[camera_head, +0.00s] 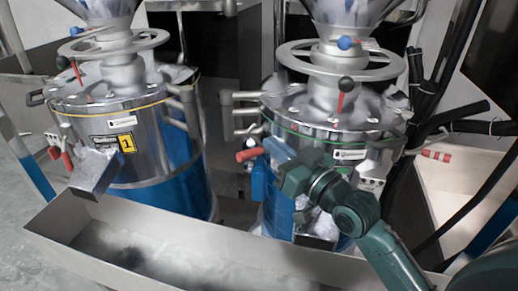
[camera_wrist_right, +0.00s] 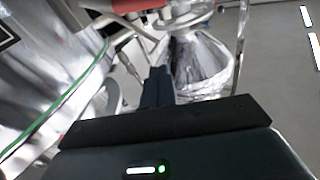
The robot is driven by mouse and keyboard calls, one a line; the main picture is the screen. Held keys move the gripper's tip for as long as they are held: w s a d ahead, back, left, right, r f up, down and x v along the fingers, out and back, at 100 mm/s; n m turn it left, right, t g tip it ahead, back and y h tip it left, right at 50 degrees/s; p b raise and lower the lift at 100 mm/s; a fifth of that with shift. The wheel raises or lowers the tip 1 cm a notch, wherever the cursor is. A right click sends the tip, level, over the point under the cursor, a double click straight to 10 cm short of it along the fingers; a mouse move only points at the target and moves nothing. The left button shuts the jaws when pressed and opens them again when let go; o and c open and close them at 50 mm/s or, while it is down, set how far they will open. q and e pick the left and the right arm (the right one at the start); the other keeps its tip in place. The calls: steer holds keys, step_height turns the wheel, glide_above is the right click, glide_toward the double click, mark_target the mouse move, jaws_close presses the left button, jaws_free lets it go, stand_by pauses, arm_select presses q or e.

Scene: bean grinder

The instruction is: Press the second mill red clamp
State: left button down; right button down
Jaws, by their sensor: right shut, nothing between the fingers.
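The second mill (camera_head: 335,130) is the right-hand silver and blue drum with a green band. Its red clamp handle (camera_head: 250,154) sticks out on the left side of the drum. My right gripper (camera_head: 276,149) reaches in from the lower right, across the front of the drum, with its fingertips close to the red handle; I cannot tell whether they touch. In the right wrist view the closed dark fingers (camera_wrist_right: 157,88) are empty, and a red part (camera_wrist_right: 125,5) shows at the top edge beyond them. My left gripper is not in view.
The first mill (camera_head: 125,120), with a yellow "1" label, stands on the left with red clamp handles (camera_head: 62,155) of its own. A metal trough (camera_head: 165,228) runs along the front below both mills. Black hoses (camera_head: 455,120) hang at the right.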

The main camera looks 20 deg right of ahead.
mark_target(261, 152)
steer(key=s+d+f+m, duration=0.1)
steer(key=s+d+f, duration=0.1)
steer(key=s, duration=0.3)
steer(key=shift+s+d, duration=0.3)
steer(key=shift+s, duration=0.05)
steer(key=w+a, duration=0.1)
steer(key=w, duration=0.2)
steer(key=w+a+f, duration=0.1)
steer(key=w, duration=0.2)
steer(key=w+a, duration=0.2)
steer(key=w, duration=0.2)
steer(key=shift+w+a+f+p, duration=0.1)
steer(key=shift+f+p, duration=0.2)
steer(key=shift+f, duration=0.05)
steer(key=shift+w+a+f, duration=0.15)
steer(key=shift+f, duration=0.35)
